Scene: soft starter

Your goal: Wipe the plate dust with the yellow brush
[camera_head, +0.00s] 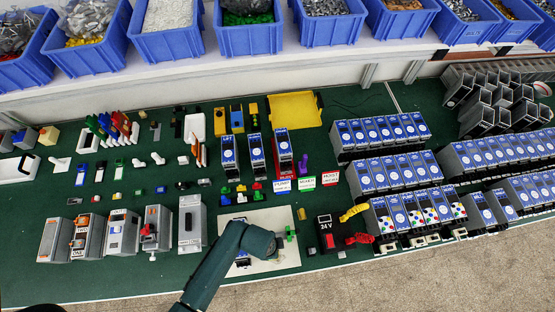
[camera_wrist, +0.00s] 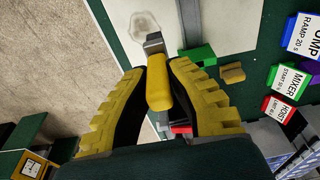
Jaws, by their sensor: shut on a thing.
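The yellow brush (camera_wrist: 158,88) is upright between the fingers of my gripper (camera_wrist: 160,72) in the wrist view. My gripper is shut on its yellow handle. A grey metal part (camera_wrist: 152,42) shows at the brush's far end; I cannot make out bristles. A pale, roundish dust patch (camera_wrist: 143,22) lies just beyond that end, on the off-white plate (camera_wrist: 225,28). I cannot tell whether the brush touches it. In the head view the plate (camera_head: 288,262) lies near the bench's front edge, and my arm hides the brush and dust.
A 24 V box (camera_head: 326,232) stands right of the plate, a grey switch box (camera_head: 190,222) left. Blue starter units (camera_head: 385,130) fill the bench's right.

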